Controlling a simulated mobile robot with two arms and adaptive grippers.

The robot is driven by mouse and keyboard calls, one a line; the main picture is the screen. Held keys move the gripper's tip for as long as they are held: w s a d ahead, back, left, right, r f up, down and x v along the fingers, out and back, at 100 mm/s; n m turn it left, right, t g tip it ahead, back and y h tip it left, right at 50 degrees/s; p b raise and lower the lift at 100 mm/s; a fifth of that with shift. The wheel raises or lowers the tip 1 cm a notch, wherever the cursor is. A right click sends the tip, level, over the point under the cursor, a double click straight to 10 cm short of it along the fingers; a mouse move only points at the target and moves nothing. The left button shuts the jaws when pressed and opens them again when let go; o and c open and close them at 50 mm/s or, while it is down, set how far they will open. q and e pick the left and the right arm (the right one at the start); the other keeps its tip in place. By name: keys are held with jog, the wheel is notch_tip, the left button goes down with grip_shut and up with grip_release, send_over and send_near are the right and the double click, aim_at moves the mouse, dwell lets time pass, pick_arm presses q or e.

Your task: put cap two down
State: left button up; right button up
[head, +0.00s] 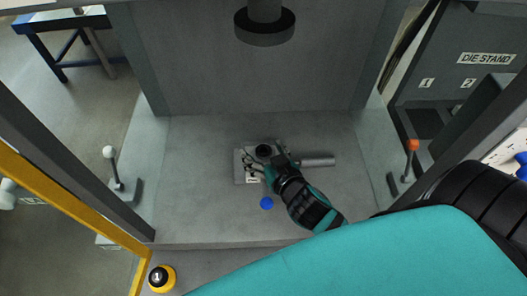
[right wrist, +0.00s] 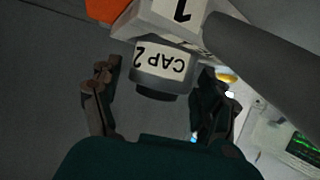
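Cap two (right wrist: 163,67), a grey round cap with a white "CAP 2" label and a dark end, shows in the right wrist view. My right gripper (right wrist: 160,70) is open, with one finger on each side of the cap and gaps visible on both sides. In the head view my right gripper (head: 266,161) is low over the press bed, beside a dark round top (head: 263,150) that looks like the cap. The fingers partly hide what is there. My left gripper is not in view.
A grey plate (head: 239,168) lies under the gripper, with a grey cylinder (head: 318,160) to its right. A blue ball (head: 266,204) is in front. The press ram (head: 264,27) hangs above the back. Levers stand left (head: 113,165) and right (head: 410,160). The bed's left side is clear.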

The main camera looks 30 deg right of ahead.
aim_at(267, 158)
jog(key=b+v, duration=0.1)
jog(key=v, duration=0.5)
jog(key=shift+s, duration=0.4)
jog(key=shift+p+v, duration=1.15)
jog(key=shift+v, duration=1.5)
jog(key=shift+r, duration=0.15)
